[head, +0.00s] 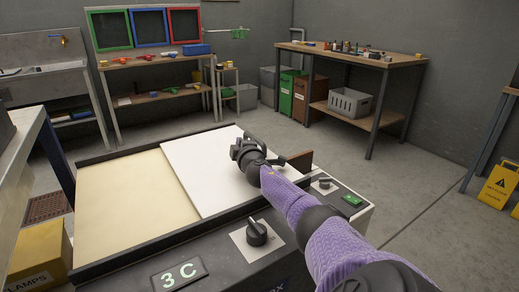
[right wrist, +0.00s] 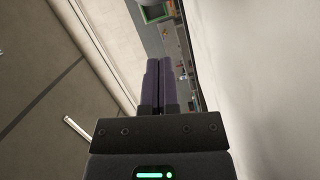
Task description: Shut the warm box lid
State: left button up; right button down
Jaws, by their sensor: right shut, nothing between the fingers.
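The warm box has a dark rim (head: 120,156) and fills the lower middle of the head view. A cream surface (head: 125,205) shows on its left; I cannot tell whether it is the floor or a panel. A flat white panel (head: 205,185), seemingly the lid, covers the right part. A brown block (head: 299,160) stands at the right edge. My right gripper (head: 255,150) is over the right side of the white panel; contact cannot be told. In the right wrist view its two purple fingers (right wrist: 160,80) are together and empty. My left gripper is not in view.
A yellow box (head: 40,255) stands at lower left. A workbench (head: 360,62) and shelves stand behind.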

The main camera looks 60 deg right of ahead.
jog(key=shift+s+a+r+p, duration=0.2)
jog(key=shift+s+a+p, duration=0.2)
jog(key=shift+s+p, duration=0.05)
jog(key=p+v, duration=0.5)
jog(key=v, duration=0.3)
jog(key=shift+w+r, duration=0.1)
jog(key=p+v, duration=0.1)
jog(key=v, duration=0.3)
jog(key=p+v, duration=0.2)
jog(key=v, duration=0.3)
jog(key=shift+a, duration=0.15)
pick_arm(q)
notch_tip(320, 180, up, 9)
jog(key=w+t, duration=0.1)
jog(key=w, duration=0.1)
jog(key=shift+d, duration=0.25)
pick_arm(e)
jog(key=shift+s+a+f, duration=0.25)
jog(key=shift+s+a, duration=0.05)
jog(key=shift+s, duration=0.15)
